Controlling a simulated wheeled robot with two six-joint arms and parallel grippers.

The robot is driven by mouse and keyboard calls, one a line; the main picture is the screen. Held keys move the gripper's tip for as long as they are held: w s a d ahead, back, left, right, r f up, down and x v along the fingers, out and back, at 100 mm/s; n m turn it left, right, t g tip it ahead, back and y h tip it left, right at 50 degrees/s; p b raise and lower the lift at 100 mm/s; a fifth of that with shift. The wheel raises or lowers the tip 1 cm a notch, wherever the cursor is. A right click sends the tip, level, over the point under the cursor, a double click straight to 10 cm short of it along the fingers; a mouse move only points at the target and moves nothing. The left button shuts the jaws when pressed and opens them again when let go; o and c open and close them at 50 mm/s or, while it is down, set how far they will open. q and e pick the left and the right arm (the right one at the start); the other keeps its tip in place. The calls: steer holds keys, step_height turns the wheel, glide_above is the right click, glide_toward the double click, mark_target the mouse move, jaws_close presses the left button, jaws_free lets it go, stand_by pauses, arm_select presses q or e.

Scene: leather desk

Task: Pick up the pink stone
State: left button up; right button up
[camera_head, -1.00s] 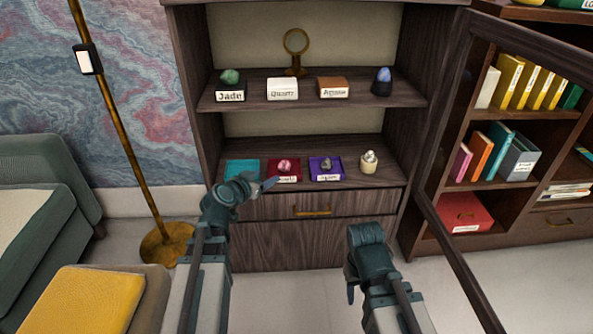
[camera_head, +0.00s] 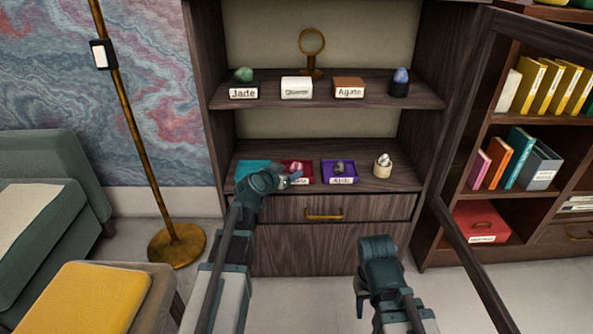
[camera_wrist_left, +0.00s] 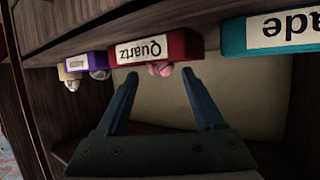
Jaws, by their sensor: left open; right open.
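The pink stone (camera_head: 297,167) sits on a dark red tray (camera_head: 308,180) labelled "Quartz" on the lower shelf. In the left wrist view, which is upside down, the stone (camera_wrist_left: 160,69) shows just past the tray's label, between my two finger tips. My left gripper (camera_head: 296,180) is open and empty in front of that tray; its fingers (camera_wrist_left: 160,80) look apart from the stone. My right gripper (camera_head: 358,298) hangs low in front of the cabinet, away from the shelves; its fingers are hard to make out.
A teal tray (camera_head: 245,168) labelled "Jade" is on the left, a purple tray (camera_head: 350,179) with a grey stone on the right. A cream holder (camera_head: 383,168) stands further right. The upper shelf (camera_head: 320,102) overhangs. An open door frame (camera_head: 462,262) is at right.

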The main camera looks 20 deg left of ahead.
mark_target(294, 169)
arm_select(q)
steer(key=b+x, duration=0.1)
steer(key=x, duration=0.3)
steer(key=shift+f+b, duration=0.2)
steer(key=shift+b, duration=0.1)
steer(key=shift+w+d+f, duration=0.1)
steer(key=shift+w, duration=0.25)
steer(key=shift+c, duration=0.3)
jaws_close()
